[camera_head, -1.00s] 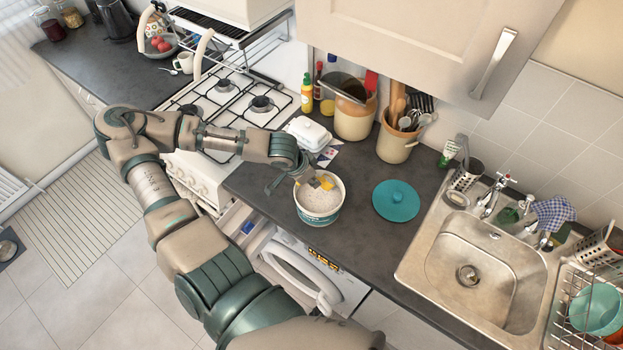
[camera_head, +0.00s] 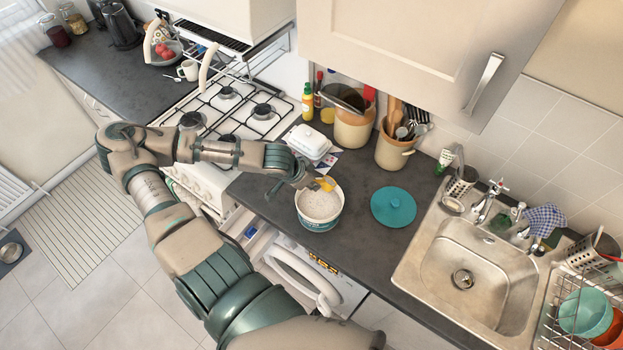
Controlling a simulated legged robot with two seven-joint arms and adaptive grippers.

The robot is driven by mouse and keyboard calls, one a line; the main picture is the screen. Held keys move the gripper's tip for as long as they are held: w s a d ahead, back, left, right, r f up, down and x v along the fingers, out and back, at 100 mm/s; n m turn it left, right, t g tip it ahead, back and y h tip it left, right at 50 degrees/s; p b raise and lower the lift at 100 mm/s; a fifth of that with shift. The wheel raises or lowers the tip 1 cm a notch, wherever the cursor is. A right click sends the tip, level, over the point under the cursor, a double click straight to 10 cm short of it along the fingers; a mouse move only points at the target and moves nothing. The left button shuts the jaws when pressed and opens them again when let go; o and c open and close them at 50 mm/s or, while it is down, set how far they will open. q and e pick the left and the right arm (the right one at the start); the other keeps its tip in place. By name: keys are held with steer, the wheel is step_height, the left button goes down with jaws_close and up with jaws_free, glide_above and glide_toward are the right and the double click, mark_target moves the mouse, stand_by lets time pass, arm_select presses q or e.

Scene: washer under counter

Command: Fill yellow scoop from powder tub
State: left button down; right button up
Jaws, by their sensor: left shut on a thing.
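The powder tub (camera_head: 320,222) stands open on the dark counter, with pale powder (camera_head: 317,205) inside. The yellow scoop (camera_head: 325,183) is at the tub's far rim, partly hidden by my gripper. My left gripper (camera_head: 308,184) reaches in from the left over the tub's upper left rim and is shut on the scoop. I cannot tell how much powder the scoop holds. The teal lid (camera_head: 393,203) lies flat on the counter to the right of the tub. My right gripper does not show.
A white butter dish (camera_head: 308,142), a stoneware jar (camera_head: 353,130) and a utensil crock (camera_head: 394,150) stand behind the tub. The gas hob (camera_head: 235,112) is to the left, the sink (camera_head: 478,270) to the right. An open washer door (camera_head: 300,280) is below the counter's front edge.

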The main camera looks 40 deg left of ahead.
arm_select(q)
steer(key=shift+d+r+p, duration=0.2)
steer(key=shift+r+p, duration=0.05)
steer(key=shift+p, duration=0.05)
steer(key=shift+w+a+f+t+b, duration=0.2)
steer(key=shift+t+b, duration=0.2)
steer(key=shift+b, duration=0.2)
steer(key=shift+s+t+b, duration=0.15)
steer(key=shift+t+b, duration=0.15)
steer(key=shift+b, duration=0.25)
steer(key=shift+d+r+t+h, duration=0.15)
steer(key=shift+r+t+h, duration=0.15)
steer(key=shift+r+t, duration=0.2)
steer(key=shift+t+h+b, duration=0.3)
steer(key=shift+t+b, duration=0.3)
steer(key=shift+b, duration=0.65)
steer(key=shift+r+t+b, duration=0.3)
steer(key=shift+t+b, duration=0.3)
steer(key=shift+b, duration=0.15)
steer(key=shift+r+t+p, duration=0.4)
steer(key=shift+r+p, duration=0.1)
steer(key=shift+h, duration=0.3)
